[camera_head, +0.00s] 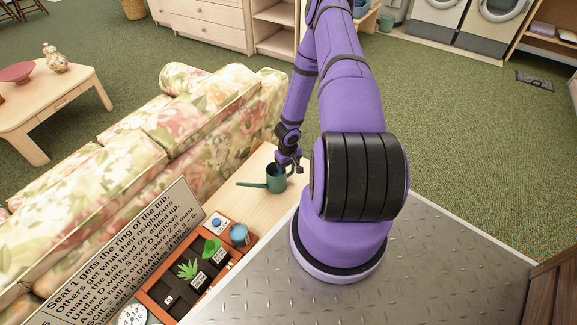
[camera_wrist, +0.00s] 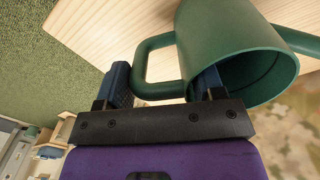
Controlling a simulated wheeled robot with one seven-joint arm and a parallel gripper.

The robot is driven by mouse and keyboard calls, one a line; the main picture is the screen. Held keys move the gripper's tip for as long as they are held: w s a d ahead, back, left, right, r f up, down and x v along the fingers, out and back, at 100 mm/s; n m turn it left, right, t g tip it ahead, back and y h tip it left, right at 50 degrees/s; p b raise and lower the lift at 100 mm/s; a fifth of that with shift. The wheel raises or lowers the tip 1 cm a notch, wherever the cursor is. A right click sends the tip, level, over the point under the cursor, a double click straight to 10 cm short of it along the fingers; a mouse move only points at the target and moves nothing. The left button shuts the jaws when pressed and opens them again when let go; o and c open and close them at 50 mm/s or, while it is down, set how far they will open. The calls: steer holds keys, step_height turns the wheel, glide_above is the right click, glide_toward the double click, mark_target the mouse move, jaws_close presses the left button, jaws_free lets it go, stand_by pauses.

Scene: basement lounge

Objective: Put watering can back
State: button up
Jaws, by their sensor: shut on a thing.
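The green watering can (camera_head: 275,180) is over the pale wooden tabletop (camera_head: 262,206) behind the sofa, its long spout pointing left in the head view. I cannot tell whether its base touches the wood. My gripper (camera_head: 290,161) is at the can's right upper side. In the wrist view, the can (camera_wrist: 230,38) shows its open mouth, and its handle loop (camera_wrist: 141,66) lies between the two fingers of my gripper (camera_wrist: 163,82). The gripper is shut on the can by its handle side, with the right finger at the rim. The exact contact is partly hidden.
The floral sofa (camera_head: 150,140) borders the table. Bare wood lies around the can.

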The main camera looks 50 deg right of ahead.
steer(key=shift+f, duration=0.1)
steer(key=o, duration=1.6)
steer(key=shift+c, duration=0.2)
step_height(320, 180, up, 12)
steer(key=shift+r, duration=0.2)
